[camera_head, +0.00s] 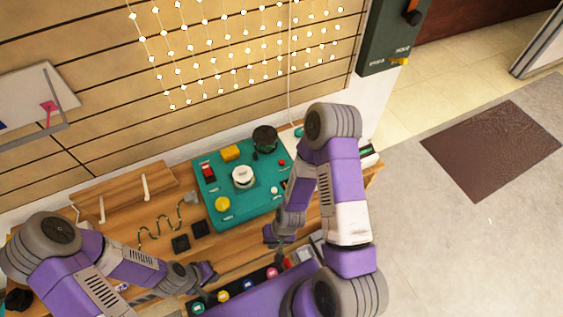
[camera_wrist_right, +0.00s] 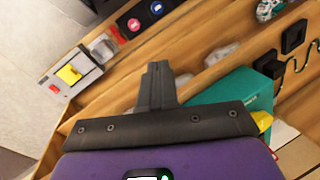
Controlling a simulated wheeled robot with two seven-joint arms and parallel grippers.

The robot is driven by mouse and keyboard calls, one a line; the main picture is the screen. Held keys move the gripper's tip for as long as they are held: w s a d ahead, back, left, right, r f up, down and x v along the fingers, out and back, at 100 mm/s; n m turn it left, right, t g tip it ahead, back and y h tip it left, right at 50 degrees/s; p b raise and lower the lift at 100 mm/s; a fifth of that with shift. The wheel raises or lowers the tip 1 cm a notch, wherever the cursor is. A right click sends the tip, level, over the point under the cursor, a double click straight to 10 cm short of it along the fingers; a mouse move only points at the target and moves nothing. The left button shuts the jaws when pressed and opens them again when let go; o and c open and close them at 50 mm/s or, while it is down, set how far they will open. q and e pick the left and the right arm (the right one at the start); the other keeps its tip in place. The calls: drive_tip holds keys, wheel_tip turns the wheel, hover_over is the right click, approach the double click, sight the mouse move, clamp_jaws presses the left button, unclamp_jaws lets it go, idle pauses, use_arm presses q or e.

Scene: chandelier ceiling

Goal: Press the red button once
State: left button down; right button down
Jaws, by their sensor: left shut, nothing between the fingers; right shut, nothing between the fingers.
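A row of coloured round buttons sits on a black strip (camera_head: 235,289) at the table's front edge. The red button (camera_head: 272,272) is at its right end, next to a blue one; it also shows near the top of the right wrist view (camera_wrist_right: 134,25). My right gripper (camera_head: 279,240) is shut and empty, just beyond the red button in the head view and apart from it. Its closed fingers (camera_wrist_right: 155,84) fill the middle of the wrist view. My left gripper (camera_head: 208,283) is shut and empty, near the strip's left part.
A teal panel (camera_head: 245,205) with knobs and a red switch (camera_head: 208,172) stands behind. A grey box (camera_wrist_right: 70,75) with a yellow switch and a small red spot is beside the strip. Black square blocks (camera_head: 181,243) and a wavy wire (camera_head: 160,228) lie left of the panel.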

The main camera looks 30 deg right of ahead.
drive_tip(key=w+d+r+m+t+b, duration=0.1)
drive_tip(key=w+d+m+b, duration=0.1)
drive_tip(key=w+d+m, duration=0.2)
drive_tip(key=w+d+r+m+t+b, duration=0.1)
drive_tip(key=w+d+m, duration=0.3)
drive_tip(key=w, duration=0.5)
drive_tip(key=w+d+r+m+t+b, duration=0.2)
drive_tip(key=w+d+m, duration=0.2)
drive_tip(key=w+m, duration=0.2)
drive_tip(key=shift+w+d+r+m+h+b, duration=0.2)
drive_tip(key=shift+d+r+m+h+b, duration=0.15)
drive_tip(key=shift+m, duration=0.55)
drive_tip(key=w+d+r+m+t+b, duration=0.1)
drive_tip(key=w+d+r+m+t, duration=0.3)
drive_tip(key=w+r, duration=0.3)
drive_tip(key=shift+w+d+r+m+t+h, duration=0.2)
drive_tip(key=shift+w+d+m+t+h, duration=0.1)
drive_tip(key=shift+w+d+m+h, duration=0.15)
drive_tip(key=b, duration=0.7)
hover_over(283, 163)
wheel_tip(283, 163, down, 8)
drive_tip(key=shift+f+b, duration=0.35)
drive_tip(key=shift+f, duration=0.1)
